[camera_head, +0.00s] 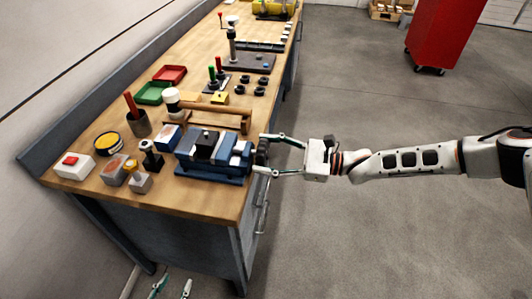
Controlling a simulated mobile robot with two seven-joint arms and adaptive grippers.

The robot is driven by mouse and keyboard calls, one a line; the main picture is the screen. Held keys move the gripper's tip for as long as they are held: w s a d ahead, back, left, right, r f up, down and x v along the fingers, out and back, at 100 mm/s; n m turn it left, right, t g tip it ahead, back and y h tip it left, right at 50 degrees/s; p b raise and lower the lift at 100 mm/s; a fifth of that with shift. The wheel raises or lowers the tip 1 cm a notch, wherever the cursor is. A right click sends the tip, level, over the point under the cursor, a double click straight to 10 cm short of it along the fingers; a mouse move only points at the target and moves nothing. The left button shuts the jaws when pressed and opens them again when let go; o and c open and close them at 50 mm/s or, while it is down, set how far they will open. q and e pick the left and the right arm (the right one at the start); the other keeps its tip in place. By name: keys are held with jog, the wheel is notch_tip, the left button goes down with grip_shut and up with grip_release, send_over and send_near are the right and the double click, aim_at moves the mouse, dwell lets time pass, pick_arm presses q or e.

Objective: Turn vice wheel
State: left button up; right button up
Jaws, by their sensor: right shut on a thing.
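The blue vice (214,158) stands at the near right edge of the wooden workbench. Its dark wheel (261,151) is on the vice's right side, at the bench edge. My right gripper (260,153) reaches in from the right, with one finger on the far side and one on the near side of the wheel, and is shut on it. The wheel is partly hidden by the fingers. Only the fingertips of my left gripper (171,288) show at the bottom edge, low in front of the bench. They are apart with nothing between them.
The workbench (215,205) holds a red-button box (74,165), small blocks, a cup with a red handle (138,122), a wooden frame (207,118), and green (154,93) and red (169,75) trays. A red cabinet (442,35) stands far right. The floor right of the bench is clear.

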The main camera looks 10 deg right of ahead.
jog(key=o, duration=1.1)
jog(key=shift+o, duration=0.2)
jog(key=v, duration=1.2)
